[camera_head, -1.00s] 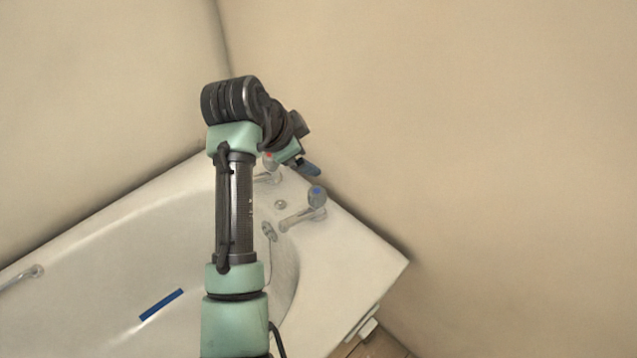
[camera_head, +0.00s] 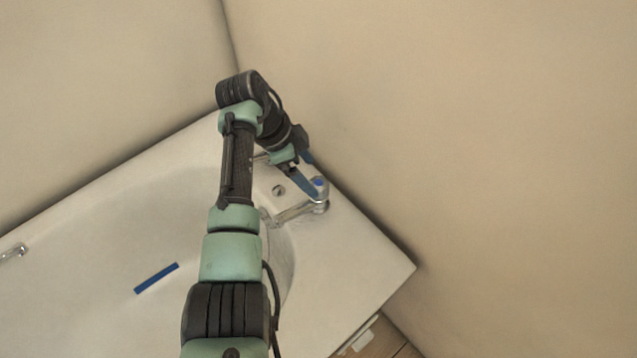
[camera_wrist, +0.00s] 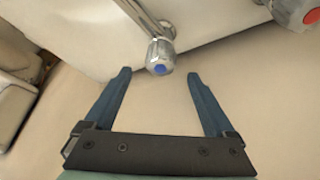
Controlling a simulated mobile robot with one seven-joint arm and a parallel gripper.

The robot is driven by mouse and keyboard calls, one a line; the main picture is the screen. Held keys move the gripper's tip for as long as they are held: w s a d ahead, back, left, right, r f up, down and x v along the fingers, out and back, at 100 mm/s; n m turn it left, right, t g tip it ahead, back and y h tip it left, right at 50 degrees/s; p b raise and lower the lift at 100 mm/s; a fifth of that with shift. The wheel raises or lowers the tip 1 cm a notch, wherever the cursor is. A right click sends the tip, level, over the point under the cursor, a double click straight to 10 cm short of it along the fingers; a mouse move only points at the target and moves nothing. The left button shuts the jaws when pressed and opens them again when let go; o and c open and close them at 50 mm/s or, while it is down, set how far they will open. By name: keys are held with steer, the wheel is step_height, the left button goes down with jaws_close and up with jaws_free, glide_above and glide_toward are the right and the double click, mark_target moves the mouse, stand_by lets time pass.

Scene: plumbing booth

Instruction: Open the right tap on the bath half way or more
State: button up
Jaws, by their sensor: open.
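The right tap (camera_head: 319,190), with a blue-marked chrome knob, stands on the bath's corner ledge in the head view, its spout pointing left. In the wrist view its knob (camera_wrist: 160,57) lies just ahead of and between my fingertips. My gripper (camera_head: 312,180) is open, with two blue fingers. It also shows in the wrist view (camera_wrist: 155,74), fingers spread either side of the knob's line; I cannot tell whether either touches it. The red-marked tap (camera_wrist: 296,10) is at the top right of the wrist view. In the head view my arm mostly hides it.
The white bath (camera_head: 345,255) fills the corner, with beige walls close behind the taps. A round chrome fitting (camera_head: 279,190) sits on the ledge left of the blue tap. A blue strip (camera_head: 157,278) lies in the bath. A grab handle (camera_head: 14,252) is at the far left.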

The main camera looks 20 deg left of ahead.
mark_target(317, 183)
steer(key=b+x, duration=0.1)
steer(key=x, duration=0.4)
steer(key=shift+d+f, duration=0.1)
steer(key=shift+f, duration=0.3)
steer(key=c, duration=1.4)
